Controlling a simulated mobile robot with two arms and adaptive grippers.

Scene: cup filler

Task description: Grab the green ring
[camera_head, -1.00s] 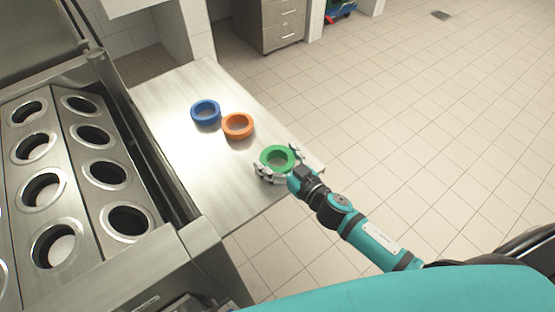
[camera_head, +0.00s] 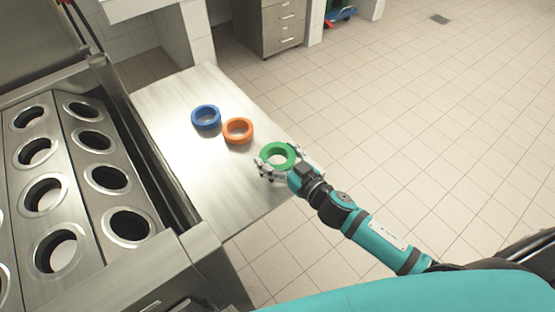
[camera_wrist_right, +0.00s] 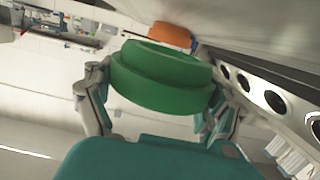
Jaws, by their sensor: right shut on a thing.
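The green ring (camera_head: 277,155) is at the near right corner of the metal table in the head view. My right gripper (camera_head: 276,160) is shut on it, with a finger on either side. In the right wrist view the green ring (camera_wrist_right: 162,80) fills the space between the fingers of my right gripper (camera_wrist_right: 160,92). In the head view I cannot tell whether the ring touches the table top. My left gripper is not in view.
An orange ring (camera_head: 238,130) and a blue ring (camera_head: 206,117) stand on the metal table (camera_head: 215,190), beyond the green one. To the left is a metal machine (camera_head: 90,225) with rows of round holes. Open tiled floor lies to the right.

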